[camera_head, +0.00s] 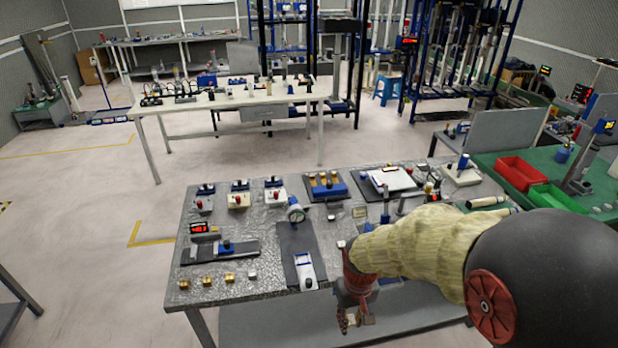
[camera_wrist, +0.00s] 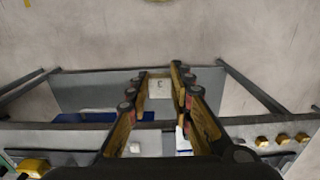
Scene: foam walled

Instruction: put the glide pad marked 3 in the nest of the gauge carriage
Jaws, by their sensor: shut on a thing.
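My gripper (camera_head: 355,319) hangs past the front edge of the metal-topped table, with its fingers pointing down. In the wrist view its fingers (camera_wrist: 156,87) are shut on a small pale square pad (camera_wrist: 158,89) with a dark mark that looks like a 3 or a C. The pad is clear of the table. On the table, a dark plate carries a dial gauge (camera_head: 296,213) and a white-and-blue block (camera_head: 305,272). To its left, a blue slide (camera_head: 226,246) sits on a dark rail. I cannot tell which is the gauge carriage, and no nest is clearly visible.
Several small blocks line the table's front left, including a brass one (camera_head: 207,281) and a pale one (camera_head: 252,275). Switch boxes, a blue fixture (camera_head: 326,188) and a white plate (camera_head: 391,179) stand farther back. Red (camera_head: 521,173) and green bins are at right.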

